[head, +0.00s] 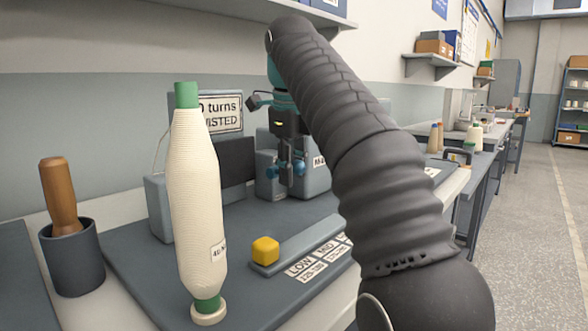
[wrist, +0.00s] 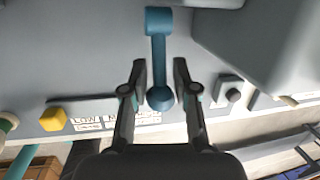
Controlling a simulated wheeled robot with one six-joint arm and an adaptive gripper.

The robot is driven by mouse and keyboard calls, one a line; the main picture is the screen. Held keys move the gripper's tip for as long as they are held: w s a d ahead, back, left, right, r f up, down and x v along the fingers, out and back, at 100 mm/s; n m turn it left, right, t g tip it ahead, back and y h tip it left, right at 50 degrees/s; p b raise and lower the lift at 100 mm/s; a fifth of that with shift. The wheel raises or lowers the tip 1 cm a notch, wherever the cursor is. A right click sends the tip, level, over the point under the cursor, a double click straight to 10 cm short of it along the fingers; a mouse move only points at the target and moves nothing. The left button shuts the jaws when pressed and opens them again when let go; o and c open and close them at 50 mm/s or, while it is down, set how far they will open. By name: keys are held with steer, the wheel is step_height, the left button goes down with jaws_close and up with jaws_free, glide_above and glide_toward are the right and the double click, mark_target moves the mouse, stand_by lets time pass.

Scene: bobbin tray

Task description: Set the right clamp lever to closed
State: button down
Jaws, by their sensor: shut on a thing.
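A blue clamp lever (wrist: 158,52) with a round knob lies between the fingers of my gripper (wrist: 160,78) in the wrist view. The lever points toward the front edge of the bench, its knob nearest me. My gripper is shut on it. In the head view my gripper (head: 287,166) is low in front of the grey machine block, with blue round ends (head: 271,170) beside its fingers. The fingers hide part of the lever there.
A yellow slider knob (head: 265,250) sits on a rail with LOW and MID labels. A tall cream bobbin (head: 195,205) stands at the left, beside a dark cup (head: 72,258) with a wooden handle. A dark knob (wrist: 233,95) is right of my gripper.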

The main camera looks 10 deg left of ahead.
steer(key=c, duration=0.9)
jaws_free()
steer(key=shift+o, duration=0.2)
steer(key=shift+d, duration=0.1)
